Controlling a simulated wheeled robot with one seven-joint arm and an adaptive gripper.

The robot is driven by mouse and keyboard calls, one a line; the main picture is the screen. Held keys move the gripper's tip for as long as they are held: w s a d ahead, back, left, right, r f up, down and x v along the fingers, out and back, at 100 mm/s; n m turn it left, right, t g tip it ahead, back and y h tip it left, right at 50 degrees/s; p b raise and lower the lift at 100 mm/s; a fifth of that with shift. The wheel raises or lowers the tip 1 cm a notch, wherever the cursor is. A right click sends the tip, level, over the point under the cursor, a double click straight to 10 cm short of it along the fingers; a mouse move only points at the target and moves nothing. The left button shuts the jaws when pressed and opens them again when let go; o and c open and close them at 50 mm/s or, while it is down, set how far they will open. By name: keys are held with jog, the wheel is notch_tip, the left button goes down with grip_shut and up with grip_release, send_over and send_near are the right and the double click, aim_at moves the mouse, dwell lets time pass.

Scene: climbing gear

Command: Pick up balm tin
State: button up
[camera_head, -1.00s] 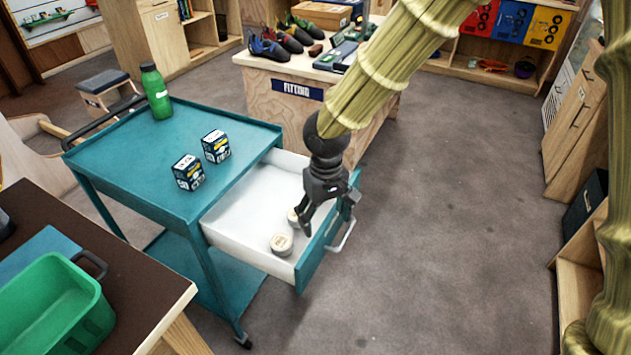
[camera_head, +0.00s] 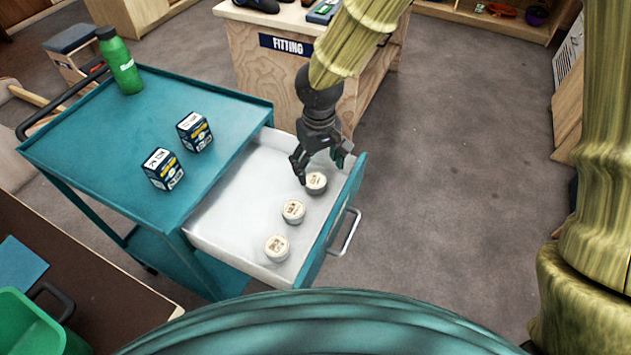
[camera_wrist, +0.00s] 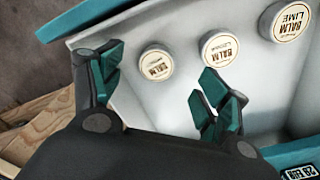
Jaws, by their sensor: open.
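Three round balm tins with pale lids stand in a row in the open white drawer (camera_head: 238,215) of the teal cart. In the head view they are a far tin (camera_head: 316,182), a middle tin (camera_head: 293,211) and a near tin (camera_head: 277,247). My gripper (camera_head: 321,170) is open and empty, close above the far tin.
The cart top (camera_head: 110,140) carries a green bottle (camera_head: 120,62) and two dark boxes, one nearer (camera_head: 162,169) and one farther (camera_head: 194,132). The drawer front (camera_head: 335,220) with its handle is close to the tins. A wooden fitting bench (camera_head: 270,75) stands behind.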

aim_at(315, 179)
jog(key=w+f, duration=0.1)
jog(key=f, duration=0.1)
jog(key=w+f, duration=0.1)
jog(key=f, duration=0.1)
jog(key=shift+w, duration=0.2)
jog(key=shift+s+a+f, duration=0.15)
jog(key=shift+f, duration=0.1)
jog(key=shift+a+f, duration=0.15)
jog(key=shift+f, duration=1.7)
jog(key=shift+s+r, duration=0.1)
jog(key=shift+s, duration=0.1)
jog(key=shift+w, duration=0.1)
jog(key=c, duration=1.1)
jog(key=shift+c, duration=0.2)
